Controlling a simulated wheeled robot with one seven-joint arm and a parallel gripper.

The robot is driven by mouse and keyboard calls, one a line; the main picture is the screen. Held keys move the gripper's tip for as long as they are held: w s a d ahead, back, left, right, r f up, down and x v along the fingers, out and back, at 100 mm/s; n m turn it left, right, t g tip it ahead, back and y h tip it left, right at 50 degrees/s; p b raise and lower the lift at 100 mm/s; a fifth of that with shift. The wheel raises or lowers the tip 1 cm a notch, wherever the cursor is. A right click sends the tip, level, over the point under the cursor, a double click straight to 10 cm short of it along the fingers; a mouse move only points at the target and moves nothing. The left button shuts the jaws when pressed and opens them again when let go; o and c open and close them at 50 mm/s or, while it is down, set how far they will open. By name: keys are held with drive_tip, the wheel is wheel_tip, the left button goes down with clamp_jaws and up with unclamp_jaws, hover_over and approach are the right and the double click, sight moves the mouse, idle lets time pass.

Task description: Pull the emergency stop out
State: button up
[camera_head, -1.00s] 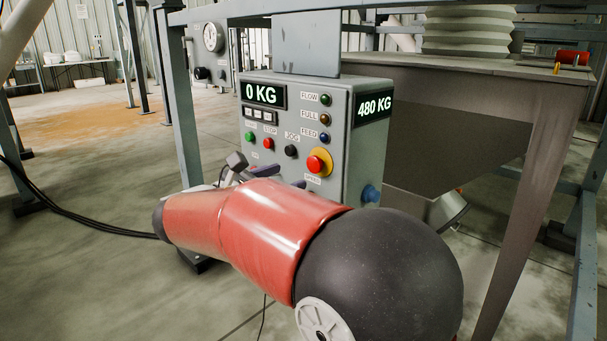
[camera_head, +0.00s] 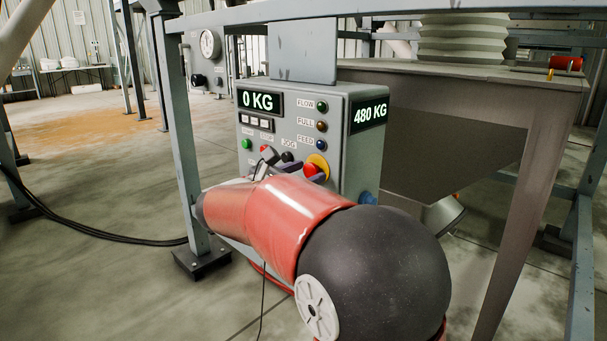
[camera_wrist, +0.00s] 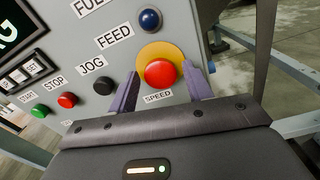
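The emergency stop is a red mushroom button (camera_wrist: 160,73) on a yellow disc (camera_wrist: 150,52), on the grey control box. In the head view the red button (camera_head: 311,169) shows just above my arm, its lower part hidden. My gripper (camera_wrist: 162,92) is open in the wrist view, with one purple finger at the lower left of the button and one at its right. The button lies between and just beyond the fingertips; I cannot tell whether they touch it. In the head view my arm hides most of the gripper.
The control box (camera_head: 350,150) carries a black JOG knob (camera_wrist: 104,85), a red STOP button (camera_wrist: 67,100), a green START button (camera_wrist: 40,111) and a blue FEED lamp (camera_wrist: 149,19). A steel post (camera_head: 182,130) stands left of the box. A hopper frame (camera_head: 520,200) stands at its right.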

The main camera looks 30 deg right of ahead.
clamp_jaws()
drive_tip(key=shift+s+a, duration=0.2)
drive_tip(key=shift+a, duration=0.35)
drive_tip(key=shift+o, duration=1.2)
unclamp_jaws()
drive_tip(key=shift+a, duration=0.1)
drive_tip(key=v, duration=0.7)
drive_tip(key=shift+s+a, duration=0.2)
drive_tip(key=shift+a, duration=0.15)
